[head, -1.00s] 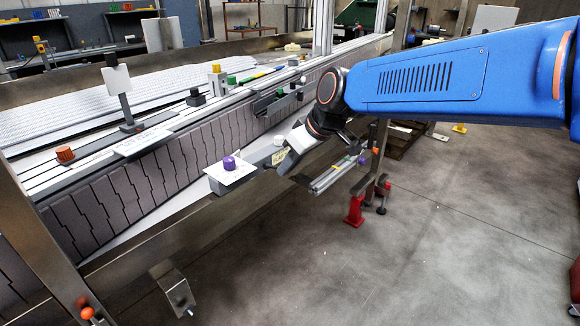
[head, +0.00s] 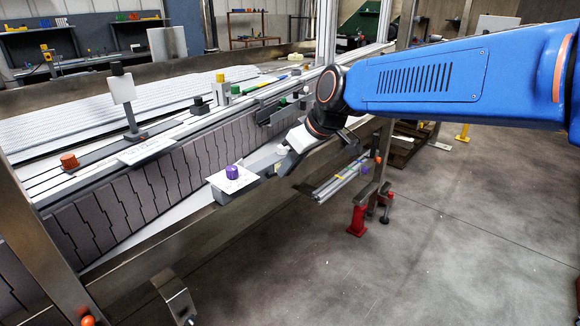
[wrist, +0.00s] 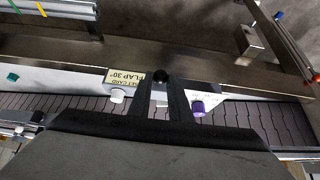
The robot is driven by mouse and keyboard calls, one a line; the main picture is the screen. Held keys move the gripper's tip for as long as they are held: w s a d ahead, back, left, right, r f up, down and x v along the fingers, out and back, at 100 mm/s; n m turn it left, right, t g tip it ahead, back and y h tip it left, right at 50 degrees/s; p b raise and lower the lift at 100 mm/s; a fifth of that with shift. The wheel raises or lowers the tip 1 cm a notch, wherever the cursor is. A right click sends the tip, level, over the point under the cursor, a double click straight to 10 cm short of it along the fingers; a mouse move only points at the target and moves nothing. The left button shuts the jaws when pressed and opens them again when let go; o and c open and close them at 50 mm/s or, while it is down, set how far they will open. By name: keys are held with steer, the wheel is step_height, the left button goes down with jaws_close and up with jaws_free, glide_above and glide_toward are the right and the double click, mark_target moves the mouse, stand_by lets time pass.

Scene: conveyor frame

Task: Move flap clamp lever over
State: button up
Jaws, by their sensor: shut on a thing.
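In the wrist view, the two dark fingers of my gripper (wrist: 161,90) are closed around a lever with a round black knob (wrist: 161,76), which looks like the flap clamp lever. Its knob shows at the fingertips; its shaft is mostly hidden. A cream label (wrist: 124,77) reading "SET CARD FLAP 30°" is just left of the fingers. In the head view, my gripper (head: 284,160) reaches down to the rail beside the conveyor, right of a white plate (head: 217,181) with a purple knob (head: 232,172). The lever cannot be made out there.
In the wrist view, a white knob (wrist: 117,96) sits close left of the fingers and the purple knob (wrist: 198,108) close right.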

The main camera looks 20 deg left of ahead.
steer(key=shift+w+a+r, duration=0.25)
steer(key=shift+a+r, duration=0.4)
steer(key=shift+r, duration=0.25)
steer(key=shift+a+r, duration=0.1)
steer(key=shift+w+a+r, duration=0.35)
steer(key=shift+a+r, duration=0.2)
steer(key=shift+a, duration=0.2)
steer(key=shift+w+a+r, duration=0.15)
steer(key=shift+a+r, duration=0.1)
steer(key=shift+a, duration=0.05)
steer(key=o, duration=0.9)
steer(key=shift+c, duration=0.2)
